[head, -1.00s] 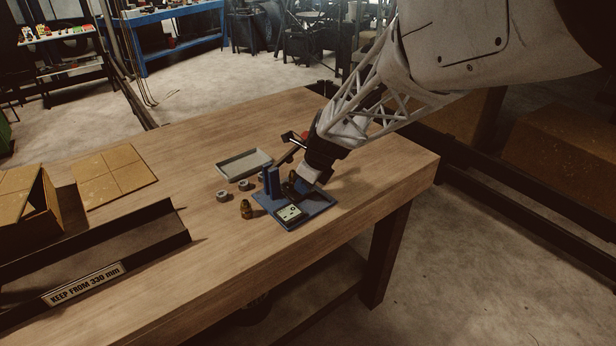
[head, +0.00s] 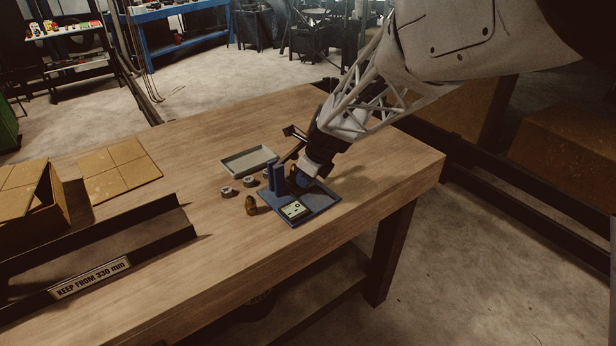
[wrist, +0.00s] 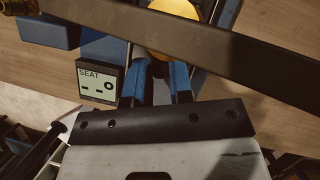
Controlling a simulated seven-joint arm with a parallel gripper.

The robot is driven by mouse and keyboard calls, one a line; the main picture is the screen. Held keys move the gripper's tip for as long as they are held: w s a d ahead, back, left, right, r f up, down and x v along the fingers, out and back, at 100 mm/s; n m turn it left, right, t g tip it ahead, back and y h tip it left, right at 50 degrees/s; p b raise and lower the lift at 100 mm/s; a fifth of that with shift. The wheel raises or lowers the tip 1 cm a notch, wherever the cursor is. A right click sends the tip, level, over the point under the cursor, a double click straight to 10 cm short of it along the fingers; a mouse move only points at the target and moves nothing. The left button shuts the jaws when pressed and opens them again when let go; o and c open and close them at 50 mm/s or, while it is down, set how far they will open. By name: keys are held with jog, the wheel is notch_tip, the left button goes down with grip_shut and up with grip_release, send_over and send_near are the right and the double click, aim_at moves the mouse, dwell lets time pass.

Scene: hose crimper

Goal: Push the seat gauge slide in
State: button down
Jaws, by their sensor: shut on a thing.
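The seat gauge display (wrist: 97,81), a pale screen reading SEAT, is on the blue base of the crimper (head: 327,202); it also shows in the head view (head: 294,209). My gripper (wrist: 160,80) is low over the base, just right of the display in the wrist view and behind it in the head view (head: 303,180). Its two blue fingers are close together on a narrow part that seems to be the slide, mostly hidden between them. A round brass piece (wrist: 175,28) is just beyond the fingertips. How far in the slide sits cannot be told.
A dark bar (wrist: 230,45) crosses above the fingers in the wrist view. A blue upright (head: 275,178) stands left of my gripper. A brass fitting (head: 251,206), grey rings (head: 227,192) and a shallow grey tray (head: 247,161) are to the left. The table's right end is clear.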

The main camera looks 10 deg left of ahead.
jog(key=shift+w+a, duration=0.2)
jog(key=c, duration=1)
grip_release()
jog(key=shift+s+d+r, duration=0.1)
jog(key=shift+r, duration=0.05)
jog(key=shift+v, duration=3.75)
